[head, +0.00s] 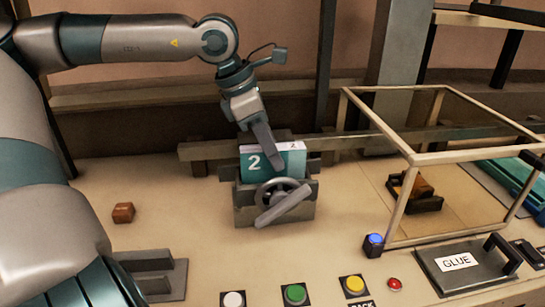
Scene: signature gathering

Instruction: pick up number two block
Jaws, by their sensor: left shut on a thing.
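The number two block (283,160) is teal with a white 2 on its front and a pale top. It sits upright in a grey vise-like holder (245,215) with a round wheel and a lever on its front. My left gripper (265,155) points down at the block from above, shut on it. A finger lies across the block's front face, to the right of the 2. The other finger is hidden behind the block. My right gripper is not in view.
A wooden-framed glass case (415,158) stands on the right. A small brown block (123,212) lies on the left. Along the front are white (233,300), green (294,294) and yellow (354,285) buttons, and a GLUE-labelled lid (465,268).

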